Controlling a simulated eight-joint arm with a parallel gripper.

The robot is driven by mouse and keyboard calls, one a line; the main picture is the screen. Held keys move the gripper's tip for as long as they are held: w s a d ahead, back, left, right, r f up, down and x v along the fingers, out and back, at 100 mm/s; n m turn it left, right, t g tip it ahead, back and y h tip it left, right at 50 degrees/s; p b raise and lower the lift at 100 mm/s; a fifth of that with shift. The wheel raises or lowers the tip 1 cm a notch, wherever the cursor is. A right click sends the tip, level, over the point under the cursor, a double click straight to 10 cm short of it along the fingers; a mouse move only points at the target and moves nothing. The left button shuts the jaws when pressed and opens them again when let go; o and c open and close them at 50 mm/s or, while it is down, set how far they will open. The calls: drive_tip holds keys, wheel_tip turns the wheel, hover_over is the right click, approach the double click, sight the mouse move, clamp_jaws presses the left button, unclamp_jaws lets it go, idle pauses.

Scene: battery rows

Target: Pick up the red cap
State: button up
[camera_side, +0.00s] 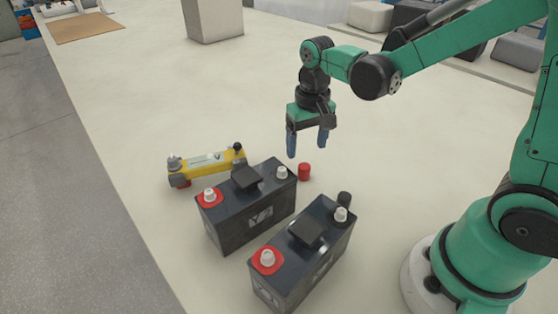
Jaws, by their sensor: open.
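The red cap (304,172) is a small red cylinder standing on the pale surface, just right of the rear black battery (250,215). My gripper (307,145) points down above it, its two blue fingers apart with nothing between them. The fingertips are a little above and behind the cap in the picture, not touching it. The cap is in full view.
A front black battery (300,262) stands close to the rear one. A yellow level-like tool (207,165) lies at the left. A grey block (212,20) stands at the back. The surface behind my gripper is clear.

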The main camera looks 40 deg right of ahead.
sight(305, 166)
drive_tip(key=shift+w+f, duration=0.1)
drive_tip(key=shift+f, duration=3.1)
clamp_jaws()
